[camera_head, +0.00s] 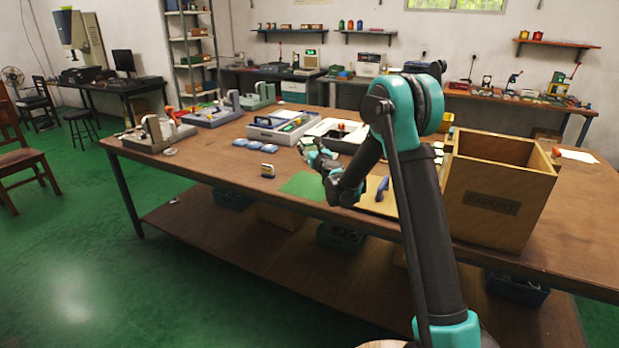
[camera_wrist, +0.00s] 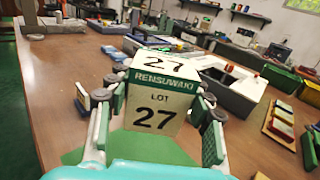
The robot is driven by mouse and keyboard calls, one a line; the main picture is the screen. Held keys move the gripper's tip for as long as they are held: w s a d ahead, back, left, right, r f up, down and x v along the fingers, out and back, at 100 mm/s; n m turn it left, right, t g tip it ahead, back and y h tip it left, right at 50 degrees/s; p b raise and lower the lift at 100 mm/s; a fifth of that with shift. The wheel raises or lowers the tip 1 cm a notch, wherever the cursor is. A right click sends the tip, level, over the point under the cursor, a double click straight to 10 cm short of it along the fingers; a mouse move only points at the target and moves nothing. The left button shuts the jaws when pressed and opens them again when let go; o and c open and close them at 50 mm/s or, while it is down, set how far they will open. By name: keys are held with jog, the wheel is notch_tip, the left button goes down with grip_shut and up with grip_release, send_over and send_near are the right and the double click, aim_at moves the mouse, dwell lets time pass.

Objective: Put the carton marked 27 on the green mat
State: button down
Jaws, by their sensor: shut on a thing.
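The green mat (camera_head: 303,187) lies flat near the table's front edge. It also shows below the carton in the wrist view (camera_wrist: 140,147), partly hidden by the carton and my fingers. In the head view my gripper (camera_head: 316,155) is over the mat's far part, and the carton is hard to make out there. The gap between carton and mat cannot be told.
A wooden box marked EXPORT (camera_head: 492,204) stands right of my arm. A board with a blue handle (camera_head: 382,188) lies right of the mat. A small upright tag-like item (camera_head: 267,171) and blue packets (camera_head: 248,143) are left. A grey tray (camera_head: 283,127) stands behind.

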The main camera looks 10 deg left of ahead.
notch_tip(320, 180, down, 13)
jog(key=shift+r, duration=0.1)
dwell(0.4)
jog(key=c, duration=0.6)
grip_release()
jog(key=shift+c, duration=0.2)
jog(key=shift+s+d, duration=0.1)
